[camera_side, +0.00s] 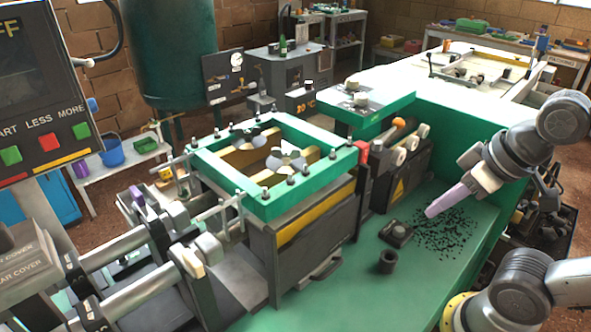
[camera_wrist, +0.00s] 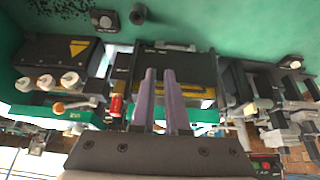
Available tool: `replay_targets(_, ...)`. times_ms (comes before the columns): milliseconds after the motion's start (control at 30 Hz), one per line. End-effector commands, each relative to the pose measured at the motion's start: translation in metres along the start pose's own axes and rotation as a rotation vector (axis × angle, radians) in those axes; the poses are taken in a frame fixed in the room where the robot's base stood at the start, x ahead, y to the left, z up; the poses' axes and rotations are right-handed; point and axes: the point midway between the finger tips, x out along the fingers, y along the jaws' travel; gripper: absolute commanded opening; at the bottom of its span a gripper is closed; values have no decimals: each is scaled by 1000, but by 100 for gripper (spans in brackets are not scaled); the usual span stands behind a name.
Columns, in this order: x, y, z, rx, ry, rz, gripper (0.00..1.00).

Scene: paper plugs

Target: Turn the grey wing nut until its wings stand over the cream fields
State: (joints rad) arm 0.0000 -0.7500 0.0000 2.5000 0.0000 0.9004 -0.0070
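In the side view, a small round grey and pale part (camera_side: 286,161) sits inside the green frame of the press. It may be the grey wing nut over cream fields, but its wings are too small to make out. A similar grey part (camera_side: 254,136) lies behind it in the same frame. My gripper (camera_side: 432,212) is well to the right of both, low over the green bench and touching neither. In the wrist view, its two purple fingers (camera_wrist: 160,70) stand apart with a narrow empty gap. No wing nut can be made out in that view.
The green press frame (camera_side: 262,208) has several upright bolts. Dark crumbs (camera_side: 445,238) are scattered below my gripper. A dark cup (camera_side: 388,262) and a small dark block (camera_side: 396,233) stand on the bench. A raised green plate (camera_side: 395,106) carries grey parts.

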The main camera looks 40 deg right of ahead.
Motion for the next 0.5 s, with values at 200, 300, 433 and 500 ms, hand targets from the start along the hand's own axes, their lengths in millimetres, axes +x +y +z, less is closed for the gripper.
replay_targets(200,-24,0,-3,-106,-53,-3,40)
replay_targets(300,-49,0,-26,-167,-70,-7,40)
replay_targets(433,-80,-1,-65,-251,-106,-18,40)
replay_targets(500,-95,-3,-88,-296,-128,-26,40)
